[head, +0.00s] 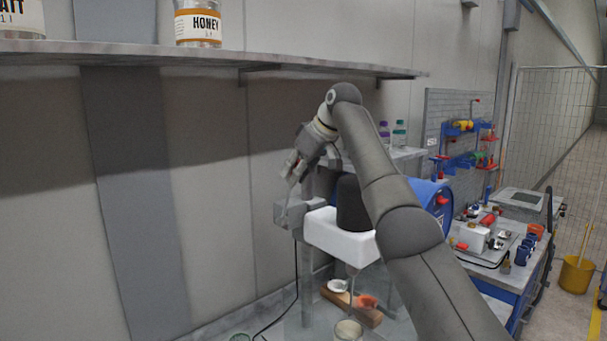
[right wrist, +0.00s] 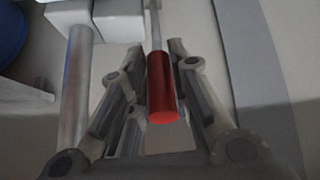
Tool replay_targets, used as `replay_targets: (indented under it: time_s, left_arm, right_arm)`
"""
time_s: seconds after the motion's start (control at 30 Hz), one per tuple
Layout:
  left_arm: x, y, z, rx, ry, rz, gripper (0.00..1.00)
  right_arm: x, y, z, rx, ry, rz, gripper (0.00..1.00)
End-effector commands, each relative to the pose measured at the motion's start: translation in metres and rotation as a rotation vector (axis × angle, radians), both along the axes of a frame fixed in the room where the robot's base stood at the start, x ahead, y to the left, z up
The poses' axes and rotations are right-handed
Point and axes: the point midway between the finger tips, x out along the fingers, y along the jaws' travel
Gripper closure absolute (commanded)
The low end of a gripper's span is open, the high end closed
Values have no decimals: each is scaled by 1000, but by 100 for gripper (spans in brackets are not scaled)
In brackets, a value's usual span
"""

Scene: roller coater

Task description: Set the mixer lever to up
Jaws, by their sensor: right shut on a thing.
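The mixer (head: 335,232) stands by the wall in the head view, with a white body, a dark cylinder on top and a grey box at its left side. The lever shows in the right wrist view as a thin metal rod with a red handle (right wrist: 163,90). My right gripper (head: 292,172) is at the lever above the grey box. Its fingers (right wrist: 160,72) lie on both sides of the red handle and are shut on it. In the head view the gripper hides most of the lever. My left gripper is not in view.
A shelf (head: 200,55) with jars, one labelled honey (head: 198,25), runs above on the left. A glass (head: 348,330) stands under the mixer, near a wooden board (head: 365,315). A blue machine (head: 432,195) and a cluttered workbench (head: 520,270) are to the right.

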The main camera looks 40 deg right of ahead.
Motion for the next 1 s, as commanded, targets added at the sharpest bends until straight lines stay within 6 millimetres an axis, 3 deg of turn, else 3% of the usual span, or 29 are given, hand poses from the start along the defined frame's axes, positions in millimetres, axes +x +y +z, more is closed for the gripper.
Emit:
replay_targets:
  time_s: [0.6,0.63,0.8,1.0]
  left_arm:
    - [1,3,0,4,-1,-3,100]
    - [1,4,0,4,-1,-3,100]
    - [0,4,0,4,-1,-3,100]
    - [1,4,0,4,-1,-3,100]
  right_arm:
    - [3,5,3,-2,12,-1,100]
    - [3,5,3,-2,12,-1,80]
    - [3,5,3,-2,15,-1,59]
    - [3,5,2,-2,17,-1,59]
